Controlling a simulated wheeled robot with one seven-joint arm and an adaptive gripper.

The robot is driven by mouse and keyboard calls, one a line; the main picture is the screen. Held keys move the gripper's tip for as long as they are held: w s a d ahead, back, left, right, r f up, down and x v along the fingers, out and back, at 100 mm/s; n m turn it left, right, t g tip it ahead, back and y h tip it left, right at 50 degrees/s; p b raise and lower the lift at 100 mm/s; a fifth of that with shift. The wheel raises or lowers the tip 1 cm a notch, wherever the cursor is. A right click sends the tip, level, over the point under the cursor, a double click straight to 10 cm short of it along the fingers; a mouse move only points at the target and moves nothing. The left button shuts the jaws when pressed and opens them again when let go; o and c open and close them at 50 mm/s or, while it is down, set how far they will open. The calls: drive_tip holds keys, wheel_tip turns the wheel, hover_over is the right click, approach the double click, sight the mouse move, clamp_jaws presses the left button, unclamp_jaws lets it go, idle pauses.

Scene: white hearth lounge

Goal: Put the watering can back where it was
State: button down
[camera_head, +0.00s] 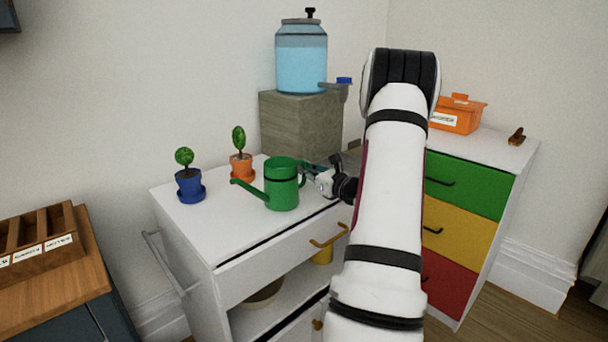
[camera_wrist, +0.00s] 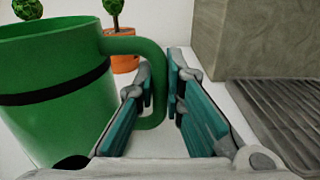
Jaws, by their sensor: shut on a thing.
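The green watering can (camera_head: 281,187) is upright at the white cart top (camera_head: 224,228), with its spout pointing left. I cannot tell whether its base touches the surface. My gripper (camera_head: 312,172) is on the can's right side, at the handle. In the wrist view the can (camera_wrist: 50,125) fills the left side, and its handle loops between the teal finger pads of my gripper (camera_wrist: 165,88). My gripper is shut on the handle. The can's underside is hidden in the wrist view.
A blue-potted plant (camera_head: 189,184) and an orange-potted plant (camera_head: 241,165) stand behind the can. A grey block (camera_head: 300,124) bears a water dispenser (camera_head: 301,62), with a grey drip grille (camera_wrist: 280,108) beside it. A drawer cabinet (camera_head: 468,187) stands right. The cart's front left top is clear.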

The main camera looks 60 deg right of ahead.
drive_tip(key=shift+f, duration=0.25)
drive_tip(key=c, duration=1.7)
unclamp_jaws()
drive_tip(key=shift+r, duration=0.15)
drive_tip(key=p+v, duration=0.1)
drive_tip(key=v, duration=1.1)
drive_tip(key=shift+p, duration=0.3)
drive_tip(key=shift+s, duration=0.15)
